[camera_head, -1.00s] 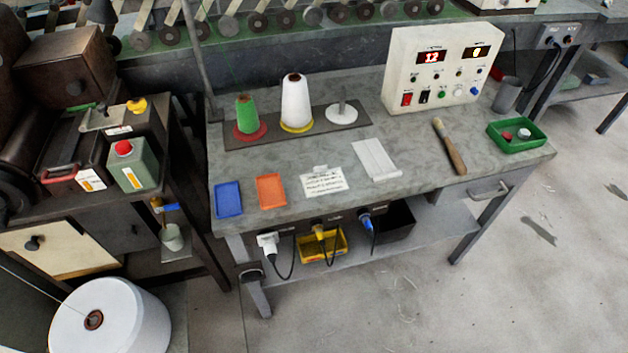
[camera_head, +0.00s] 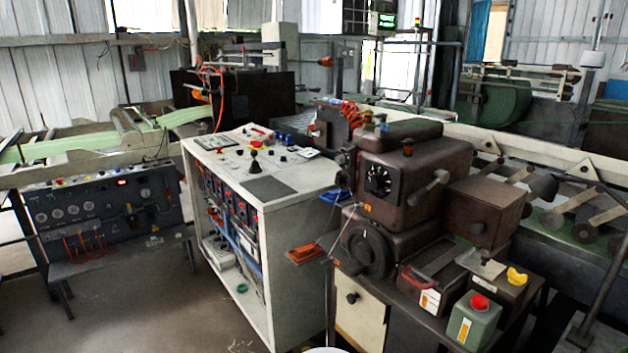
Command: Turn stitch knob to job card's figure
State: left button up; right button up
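A black dial with pale marks around it, which looks like the stitch knob (camera_head: 378,180), is on the front of the brown sewing machine head (camera_head: 405,192), right of centre. Its setting is too small to read. I cannot make out the job card in this view. Neither of my grippers is in view.
A white control cabinet (camera_head: 283,210) with buttons and a black lever on top stands left of the machine. Open floor lies at lower left.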

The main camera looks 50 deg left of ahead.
aim_at(375, 182)
jog(key=u, duration=1.2)
jog(key=j+z, duration=0.2)
jog(key=j, duration=1.65)
jog(key=k, duration=0.05)
